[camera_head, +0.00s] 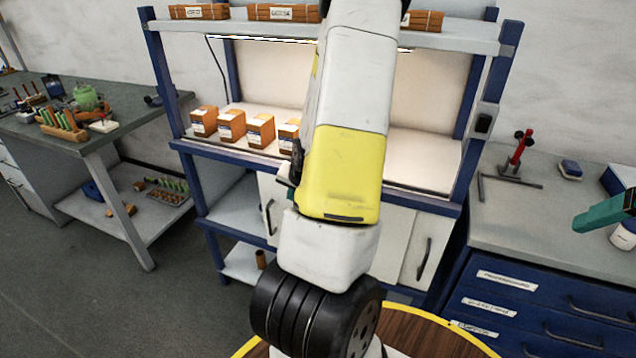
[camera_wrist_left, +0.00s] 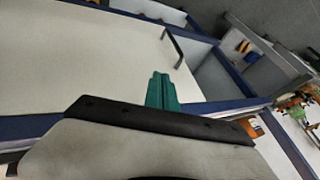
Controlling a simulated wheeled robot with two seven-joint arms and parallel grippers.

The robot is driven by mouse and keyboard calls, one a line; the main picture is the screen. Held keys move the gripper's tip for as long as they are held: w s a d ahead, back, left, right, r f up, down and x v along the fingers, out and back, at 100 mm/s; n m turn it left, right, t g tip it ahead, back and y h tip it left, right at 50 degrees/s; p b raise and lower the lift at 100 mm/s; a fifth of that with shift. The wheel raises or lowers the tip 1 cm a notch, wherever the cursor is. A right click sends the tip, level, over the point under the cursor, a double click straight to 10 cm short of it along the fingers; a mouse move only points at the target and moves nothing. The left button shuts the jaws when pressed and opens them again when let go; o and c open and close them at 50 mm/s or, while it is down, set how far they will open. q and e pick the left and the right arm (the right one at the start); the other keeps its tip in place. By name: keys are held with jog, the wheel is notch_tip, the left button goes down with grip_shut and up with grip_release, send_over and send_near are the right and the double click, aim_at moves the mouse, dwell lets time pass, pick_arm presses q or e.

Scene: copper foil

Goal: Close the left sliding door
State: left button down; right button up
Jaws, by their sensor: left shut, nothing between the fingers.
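The left sliding door (camera_head: 265,202) is a white panel under the blue-framed workbench. Its dark upright handle (camera_head: 270,217) is near its left edge, and open shelf space shows left of it. My arm hides much of the door front. In the left wrist view a white door panel (camera_wrist_left: 90,50) with a dark handle (camera_wrist_left: 173,47) fills the upper left. My left gripper (camera_head: 289,188) is mostly hidden behind my arm. In the wrist view its teal fingers (camera_wrist_left: 160,92) are together and empty, apart from the handle. My right gripper's teal finger (camera_head: 600,213) shows at the right edge.
The right white door (camera_head: 411,242) has its own handle (camera_head: 423,260). Orange boxes (camera_head: 231,125) stand on the workbench top above. A blue drawer cabinet (camera_head: 545,310) is at right. A round wooden top (camera_head: 425,335) is in front. Floor at left is clear.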

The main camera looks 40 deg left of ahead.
pick_arm(q)
jog(key=a, duration=0.1)
send_near(273, 203)
jog(key=d+f, duration=0.1)
jog(key=f, duration=0.1)
jog(key=d+f, duration=0.1)
jog(key=f, duration=0.1)
jog(key=shift+w+d, duration=0.15)
jog(key=shift+d, duration=0.2)
jog(key=shift+s+a+f, duration=0.1)
jog(key=shift+s+a, duration=0.05)
jog(key=shift+a, duration=0.45)
jog(key=shift+s+a+f, duration=0.1)
jog(key=shift+a, duration=0.5)
jog(key=shift+s+a+f, duration=0.1)
jog(key=shift+a, duration=0.6)
jog(key=shift+a, duration=0.15)
